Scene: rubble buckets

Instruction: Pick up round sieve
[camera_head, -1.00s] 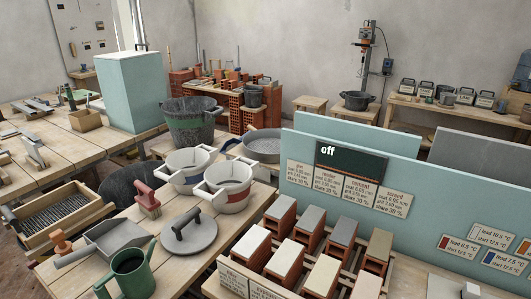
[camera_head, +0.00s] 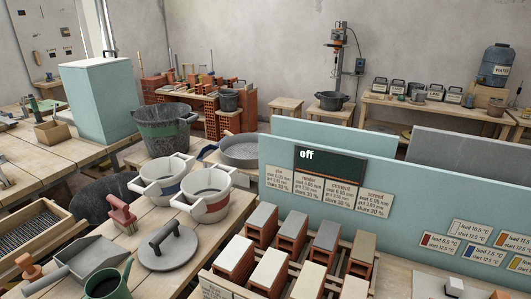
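A wide, shallow round grey metal vessel (camera_head: 240,151) stands behind the white buckets; it looks like the round sieve, though I cannot make out a mesh in it. Its front right side is partly hidden by the blue-green panel. Neither of my grippers shows in this view.
Two white buckets (camera_head: 205,196) (camera_head: 163,178), a red-handled brush (camera_head: 122,214), a round grey float (camera_head: 166,247) and a scoop (camera_head: 95,258) crowd the near table. A dark tub (camera_head: 165,132) stands left of the round vessel. The blue-green panel (camera_head: 420,205) blocks the right.

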